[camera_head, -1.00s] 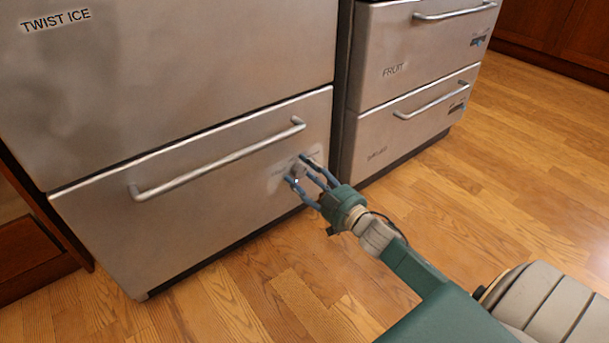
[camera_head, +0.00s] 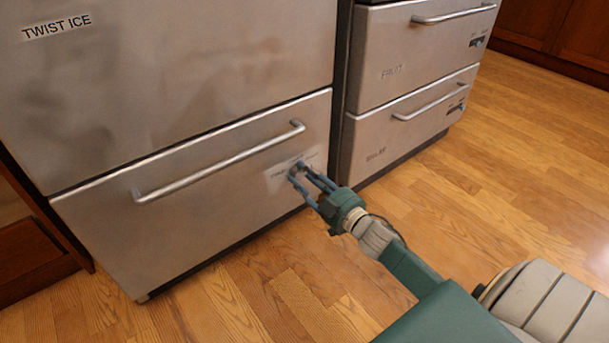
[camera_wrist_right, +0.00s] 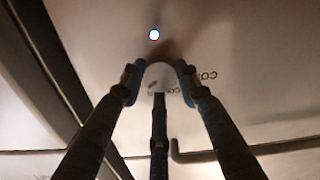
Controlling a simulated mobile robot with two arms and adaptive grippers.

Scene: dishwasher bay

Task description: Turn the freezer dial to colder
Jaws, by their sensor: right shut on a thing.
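The freezer drawer (camera_head: 230,215) is the lower stainless front, with a long bar handle (camera_head: 225,162). The small round grey dial (camera_wrist_right: 160,76) sits at the drawer's right side, right of the handle; in the head view the fingers mostly cover it. My right gripper (camera_head: 297,173) is shut on the dial, and in the right wrist view its blue fingers (camera_wrist_right: 158,85) press it from both sides, with a third finger below. Printed lettering beside the dial shows partly (camera_wrist_right: 207,76), beginning "CO". My left gripper is not in view.
The large upper front (camera_head: 180,80) carries a "TWIST ICE" label. A unit with two drawers (camera_head: 405,90) and bar handles stands to the right, across a narrow dark gap. Wooden floor (camera_head: 510,170) is clear on the right.

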